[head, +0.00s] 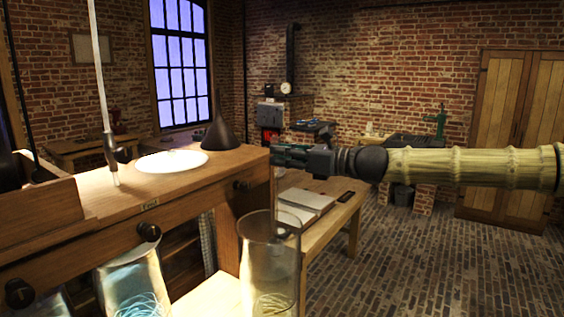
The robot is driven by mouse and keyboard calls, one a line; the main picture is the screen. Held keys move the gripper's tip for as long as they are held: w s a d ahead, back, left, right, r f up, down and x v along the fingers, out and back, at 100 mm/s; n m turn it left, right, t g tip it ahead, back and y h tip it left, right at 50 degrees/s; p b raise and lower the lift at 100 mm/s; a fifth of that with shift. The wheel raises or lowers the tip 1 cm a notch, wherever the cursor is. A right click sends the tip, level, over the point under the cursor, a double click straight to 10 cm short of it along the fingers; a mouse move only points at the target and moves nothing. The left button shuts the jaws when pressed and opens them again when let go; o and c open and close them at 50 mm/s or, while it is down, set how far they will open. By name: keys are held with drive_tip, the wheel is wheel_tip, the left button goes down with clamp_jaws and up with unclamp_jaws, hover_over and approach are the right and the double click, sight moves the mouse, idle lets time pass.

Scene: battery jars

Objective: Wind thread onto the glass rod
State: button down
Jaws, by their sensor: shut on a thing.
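My gripper (279,154) reaches in from the right and is shut. A thin upright rod (273,200), which looks like the glass rod, runs down from its fingertips toward the clear glass jar (286,255) in front. Its lower end is hard to make out through the glass. Pale yellowish thread coils (272,304) lie low in that jar. A second jar (130,275) to the left holds pale blue-green thread coils (140,304). I cannot tell whether any thread is on the rod.
A wooden bench (200,190) with dark knobs fills the left. A tall pale rod (98,60), a bright white disc (171,161) and a dark cone (221,133) stand there. Behind is a low table (345,188) with an open book (305,202). The brick floor at right is clear.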

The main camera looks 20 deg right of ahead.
wheel_tip(320, 180, up, 14)
drive_tip(key=p, duration=0.9)
drive_tip(key=shift+r+p, duration=0.15)
drive_tip(key=shift+p, duration=0.25)
drive_tip(key=shift+d, duration=0.1)
